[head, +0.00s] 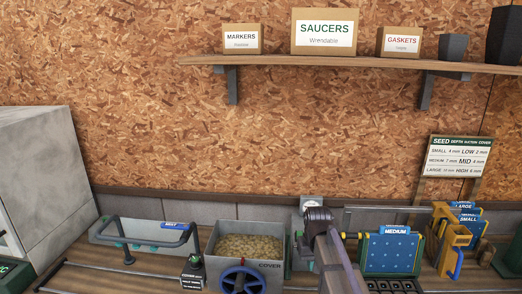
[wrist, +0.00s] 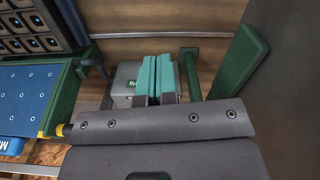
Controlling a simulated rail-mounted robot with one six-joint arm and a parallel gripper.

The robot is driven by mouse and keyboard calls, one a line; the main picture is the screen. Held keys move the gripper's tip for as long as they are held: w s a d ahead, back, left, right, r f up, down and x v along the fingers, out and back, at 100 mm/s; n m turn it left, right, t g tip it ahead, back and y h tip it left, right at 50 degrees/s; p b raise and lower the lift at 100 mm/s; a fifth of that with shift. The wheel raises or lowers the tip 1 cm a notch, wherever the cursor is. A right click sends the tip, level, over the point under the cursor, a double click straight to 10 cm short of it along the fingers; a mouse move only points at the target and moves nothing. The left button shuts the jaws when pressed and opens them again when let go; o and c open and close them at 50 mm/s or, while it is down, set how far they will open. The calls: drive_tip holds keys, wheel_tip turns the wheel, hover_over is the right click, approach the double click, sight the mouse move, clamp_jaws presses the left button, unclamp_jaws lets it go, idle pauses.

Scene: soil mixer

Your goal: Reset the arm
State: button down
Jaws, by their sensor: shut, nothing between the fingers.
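My gripper (wrist: 156,78) shows in the wrist view. Its two teal-faced fingers are together, with nothing held between them. In the head view my grey arm rises at the bottom, right of centre, in front of the bench; I cannot make out the gripper there.
A soil-filled bin (head: 249,246) marked COVER with a blue handwheel stands left of my arm. A blue MEDIUM plate (head: 394,250) stands to its right, near blue-and-yellow LARGE and SMALL pieces. A grey tray (head: 105,232) is farther left. A shelf (head: 330,64) with boxes hangs above.

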drive_tip(key=s+f+b, duration=0.1)
drive_tip(key=s, duration=1.6)
drive_tip(key=shift+s+f+m, duration=0.3)
drive_tip(key=shift+s+m, duration=0.05)
drive_tip(key=shift+m, duration=0.05)
